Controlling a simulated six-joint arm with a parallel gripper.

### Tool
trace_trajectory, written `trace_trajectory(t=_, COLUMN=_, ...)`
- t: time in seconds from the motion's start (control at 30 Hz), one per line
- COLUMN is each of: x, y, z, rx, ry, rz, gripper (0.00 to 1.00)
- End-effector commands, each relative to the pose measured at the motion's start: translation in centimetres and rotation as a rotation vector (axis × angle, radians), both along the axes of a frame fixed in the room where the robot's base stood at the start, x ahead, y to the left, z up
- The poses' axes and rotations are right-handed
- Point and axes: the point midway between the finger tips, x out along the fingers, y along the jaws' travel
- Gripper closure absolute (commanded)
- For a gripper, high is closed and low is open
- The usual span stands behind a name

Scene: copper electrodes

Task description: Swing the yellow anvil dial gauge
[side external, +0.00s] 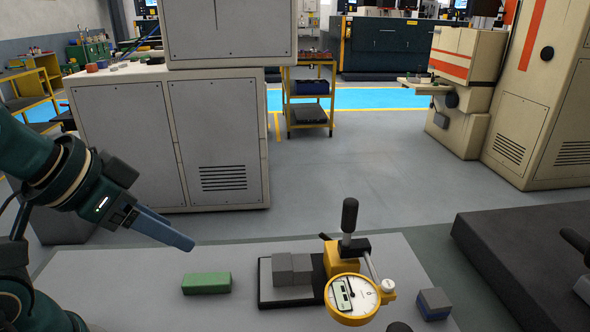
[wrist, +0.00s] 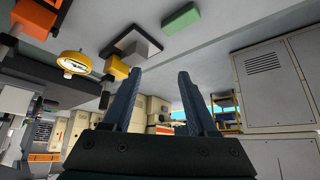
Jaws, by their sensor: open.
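The yellow dial gauge (side external: 352,299) has a white round face and stands on the pale table in the side view. Its yellow block (side external: 341,258) carries a black upright handle (side external: 349,215) and a metal arm, at the edge of a dark plate (side external: 264,292). The gauge also shows at the upper left of the wrist view (wrist: 75,63). My gripper (side external: 190,243) is in the air to the left of the gauge, well apart from it. In the wrist view its two fingers (wrist: 155,80) are spread with nothing between them.
Grey blocks (side external: 292,269) sit on the dark plate. A green block (side external: 206,283) lies on the table left of the plate, below my gripper. A blue-grey block (side external: 434,304) lies right of the gauge. A dark slab (side external: 530,250) stands at the right.

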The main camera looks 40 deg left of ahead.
Motion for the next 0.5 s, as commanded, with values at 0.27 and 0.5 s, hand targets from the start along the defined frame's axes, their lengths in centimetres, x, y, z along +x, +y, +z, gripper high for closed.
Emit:
trace_trajectory(t=0.27, x=9.1, y=-0.1, z=6.6, rx=0.043, ry=-0.461, rz=-0.041, gripper=0.42)
trace_trajectory(t=0.5, x=15.4, y=-2.5, z=10.4, rx=0.046, ry=-0.771, rz=-0.143, gripper=0.42)
